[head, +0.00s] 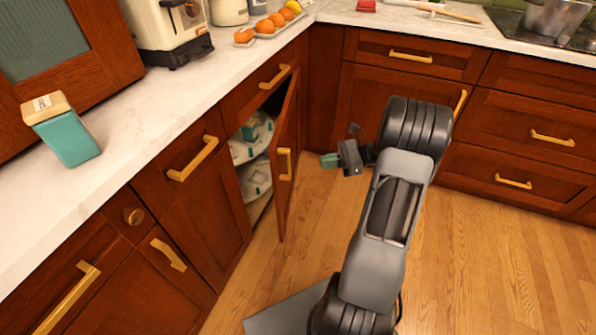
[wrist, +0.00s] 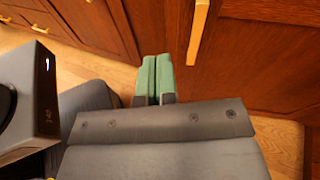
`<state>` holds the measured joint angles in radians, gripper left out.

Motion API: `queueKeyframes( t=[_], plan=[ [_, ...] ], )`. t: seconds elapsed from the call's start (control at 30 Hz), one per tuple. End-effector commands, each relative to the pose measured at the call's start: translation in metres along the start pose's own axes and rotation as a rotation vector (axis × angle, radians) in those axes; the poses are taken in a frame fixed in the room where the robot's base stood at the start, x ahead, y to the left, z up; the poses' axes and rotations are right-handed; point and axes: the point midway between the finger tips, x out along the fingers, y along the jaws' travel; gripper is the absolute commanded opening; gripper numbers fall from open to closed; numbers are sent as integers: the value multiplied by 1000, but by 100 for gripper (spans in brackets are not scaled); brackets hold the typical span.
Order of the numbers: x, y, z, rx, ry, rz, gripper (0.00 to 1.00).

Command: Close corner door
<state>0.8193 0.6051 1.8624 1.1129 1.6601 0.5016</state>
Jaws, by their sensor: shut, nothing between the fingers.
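The corner door (head: 289,190) is a brown wooden door in the left run of cabinets, standing partly open. Its gold handle (head: 285,163) is on the outer face, near the free edge. Shelves (head: 256,178) with a few items show through the gap. My gripper (head: 329,160) is to the right of the door, green fingers pointing left toward its outer face, with a gap in the head view. In the wrist view the shut, empty green fingers (wrist: 154,80) point at a wooden door panel (wrist: 250,60), with a gold handle (wrist: 197,32) just right of them.
More drawers (head: 540,138) line the right side. The wooden floor (head: 470,260) is clear around my arm.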

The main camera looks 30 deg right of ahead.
Motion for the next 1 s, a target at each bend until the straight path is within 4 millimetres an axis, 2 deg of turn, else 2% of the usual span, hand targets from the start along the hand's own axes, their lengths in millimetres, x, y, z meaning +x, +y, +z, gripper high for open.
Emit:
queueKeyframes(
  t=[0.03,0.1,0.2,0.33,0.47,0.8,1.0],
  plan=[
    [-11,-5,-20,40,-49,-51,0],
    [-24,-11,-32,77,-107,-107,0],
    [-37,-16,-44,107,-162,-161,0],
    [-37,-20,-49,125,-195,-189,0],
    [-20,-23,-46,126,-199,-191,0],
    [42,-36,-35,125,-197,-190,0],
    [70,-42,-29,125,-196,-191,0]
  ],
)
